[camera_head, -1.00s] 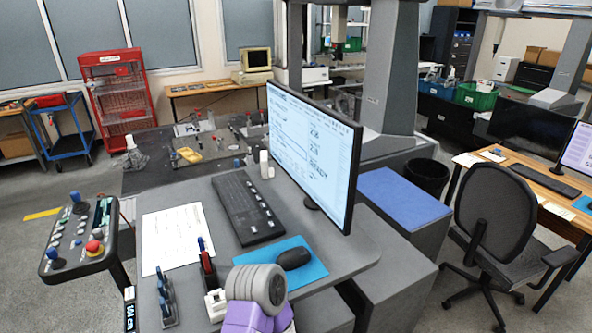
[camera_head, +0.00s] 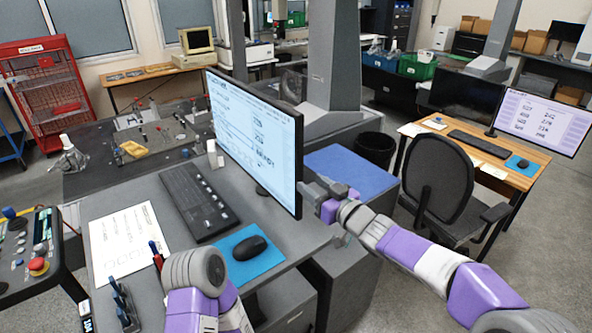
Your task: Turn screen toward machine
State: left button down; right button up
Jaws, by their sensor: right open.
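The screen (camera_head: 254,139) stands upright on the grey console desk (camera_head: 290,240), its lit face turned to the left and partly toward me. My right gripper (camera_head: 308,190) is at the screen's right edge, near its lower corner; I cannot tell whether it touches. It is open, its fingers partly hidden by the screen. The machine's granite table (camera_head: 95,180) lies behind and left of the screen, and its grey column (camera_head: 334,60) rises behind it. One of my purple and grey arms shows at the bottom, with no gripper visible on it.
A keyboard (camera_head: 200,203), a mouse (camera_head: 248,247) on a blue mat and a paper sheet (camera_head: 124,238) lie on the desk. A control panel (camera_head: 28,250) stands at left. An office chair (camera_head: 445,185) and a wooden desk (camera_head: 530,180) with another monitor (camera_head: 543,122) are at right.

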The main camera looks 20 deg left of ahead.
aim_at(300, 176)
jog(key=shift+w+a+r, duration=0.2)
jog(key=shift+a, duration=0.2)
jog(key=shift+p+x, duration=0.65)
jog(key=shift+x, duration=2.7)
jog(key=shift+d+f, duration=0.1)
jog(key=shift+f, duration=0.05)
grip_shut()
